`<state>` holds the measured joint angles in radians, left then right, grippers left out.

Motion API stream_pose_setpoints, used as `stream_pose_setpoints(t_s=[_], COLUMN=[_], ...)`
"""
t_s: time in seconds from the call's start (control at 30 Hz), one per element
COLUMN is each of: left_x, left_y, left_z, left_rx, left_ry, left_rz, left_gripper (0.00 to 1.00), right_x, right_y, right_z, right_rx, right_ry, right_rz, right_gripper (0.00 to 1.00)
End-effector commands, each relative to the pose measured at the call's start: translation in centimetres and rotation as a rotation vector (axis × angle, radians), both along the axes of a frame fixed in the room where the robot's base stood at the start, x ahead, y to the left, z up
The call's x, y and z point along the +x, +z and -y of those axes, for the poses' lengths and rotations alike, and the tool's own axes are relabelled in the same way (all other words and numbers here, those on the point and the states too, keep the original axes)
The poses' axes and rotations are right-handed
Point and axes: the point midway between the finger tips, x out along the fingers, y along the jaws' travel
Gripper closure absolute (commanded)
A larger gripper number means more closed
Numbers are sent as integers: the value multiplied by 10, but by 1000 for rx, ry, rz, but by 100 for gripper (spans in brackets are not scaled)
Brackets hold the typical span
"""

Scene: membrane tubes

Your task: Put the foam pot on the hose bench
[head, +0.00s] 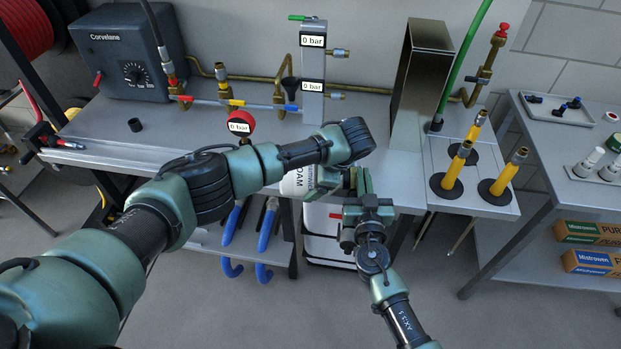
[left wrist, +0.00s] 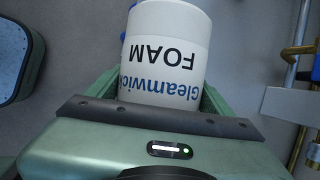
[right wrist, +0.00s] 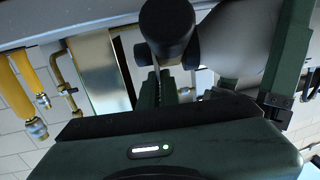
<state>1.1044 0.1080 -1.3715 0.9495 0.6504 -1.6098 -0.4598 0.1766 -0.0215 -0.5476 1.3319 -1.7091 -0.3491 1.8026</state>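The foam pot (head: 298,185) is a white bottle lettered FOAM, held off the floor in front of the grey bench (head: 90,150), partly hidden behind my left arm. In the left wrist view the pot (left wrist: 165,45) sits between the green fingers of my left gripper (left wrist: 160,88), which appear closed on its sides. My right gripper (head: 362,200) is just right of the pot.
The bench carries a Corvelane box (head: 130,55), gauges reading 0 bar, pipes and a tall metal box (head: 420,80). Yellow lances (head: 455,168) stand at its right end. Blue hooks (head: 232,225) hang below. Another table (head: 560,150) stands right. Bare bench top shows at left.

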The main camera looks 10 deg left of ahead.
Motion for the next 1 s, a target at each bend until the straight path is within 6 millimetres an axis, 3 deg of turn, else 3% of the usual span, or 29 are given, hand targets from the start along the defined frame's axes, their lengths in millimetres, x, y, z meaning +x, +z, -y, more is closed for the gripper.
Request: stream_pose_setpoints(t_s=[0.03, 0.2, 0.23, 1.0], left_x=[0, 0, 0, 0], left_y=[0, 0, 0, 0], left_z=[0, 0, 0, 1], left_rx=[0, 0, 0, -1], left_ry=[0, 0, 0, 0], left_rz=[0, 0, 0, 0], left_gripper=[42, 89, 91, 91], right_x=[0, 0, 0, 0], right_y=[0, 0, 0, 0], right_z=[0, 0, 0, 0], right_rx=[0, 0, 0, -1], right_ry=[0, 0, 0, 0], right_rz=[0, 0, 0, -1], right_gripper=[100, 100, 100, 100])
